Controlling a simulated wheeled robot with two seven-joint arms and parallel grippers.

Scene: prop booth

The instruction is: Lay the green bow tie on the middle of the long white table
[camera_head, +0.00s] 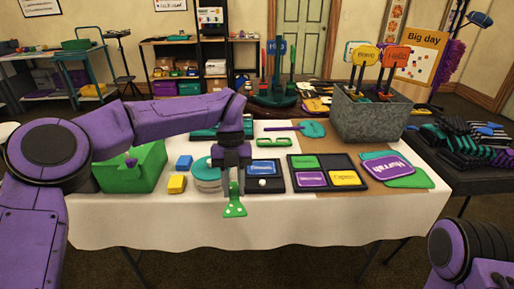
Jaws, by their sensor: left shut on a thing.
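My left gripper (233,181) points down over the front of the long white table (300,215). It is shut on the green bow tie (235,208), which hangs below the fingers with light dots on its lower wing. The tie's upper part is hidden between the fingers. It shows in front of the table's near edge; I cannot tell whether it touches the cloth. The table's middle holds a dark tray with green, purple and yellow cards (327,173). My right arm shows at the lower right corner, but its gripper is out of view.
A grey metal bin (371,116) with signs stands back right, near a purple sign (390,168).

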